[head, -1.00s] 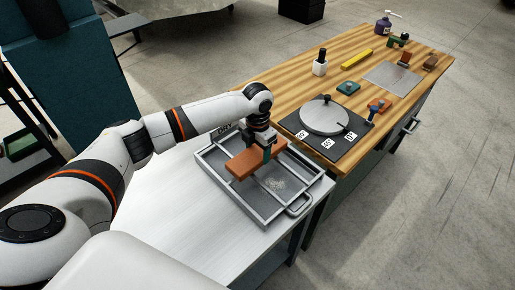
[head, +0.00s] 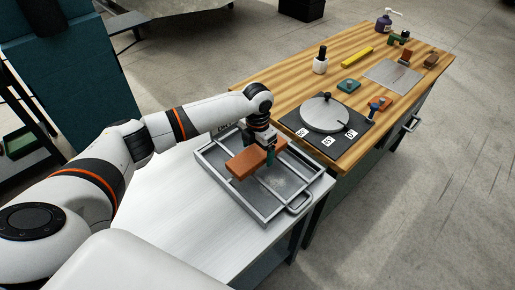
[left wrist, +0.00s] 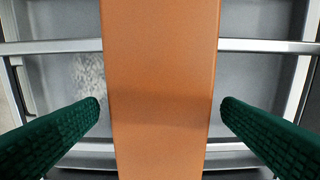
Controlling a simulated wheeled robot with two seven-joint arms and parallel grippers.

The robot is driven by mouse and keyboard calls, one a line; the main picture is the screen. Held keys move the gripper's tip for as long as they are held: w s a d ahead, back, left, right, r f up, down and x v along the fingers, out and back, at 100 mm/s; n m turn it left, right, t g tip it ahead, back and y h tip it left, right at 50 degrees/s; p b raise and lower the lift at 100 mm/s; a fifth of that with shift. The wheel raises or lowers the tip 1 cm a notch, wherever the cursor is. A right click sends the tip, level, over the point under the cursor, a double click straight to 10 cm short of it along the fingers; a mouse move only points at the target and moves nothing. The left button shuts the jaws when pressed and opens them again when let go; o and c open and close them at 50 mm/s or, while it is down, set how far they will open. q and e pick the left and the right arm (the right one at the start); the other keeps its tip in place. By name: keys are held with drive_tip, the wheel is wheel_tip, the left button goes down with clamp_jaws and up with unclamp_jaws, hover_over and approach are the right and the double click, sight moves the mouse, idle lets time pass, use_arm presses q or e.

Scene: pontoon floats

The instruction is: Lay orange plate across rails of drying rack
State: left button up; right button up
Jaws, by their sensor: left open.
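The orange plate (head: 246,163) lies flat across the drying rack (head: 230,190), a grey metal tray-like frame with rails. In the left wrist view the plate (left wrist: 160,60) runs lengthwise through the middle and crosses the rails (left wrist: 265,45), its ends outside the picture. My left gripper (head: 267,154) is over the plate's right part. It is open, with a green finger on each side of the plate and a visible gap to both edges. The plate hides the middle of the rails. My right gripper is not in view.
The rack stands on a white table (head: 180,210). The table's left part is clear.

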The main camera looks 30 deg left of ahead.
use_arm(q)
wheel_tip(320, 180, up, 12)
drive_tip(key=b, duration=0.2)
idle(0.4)
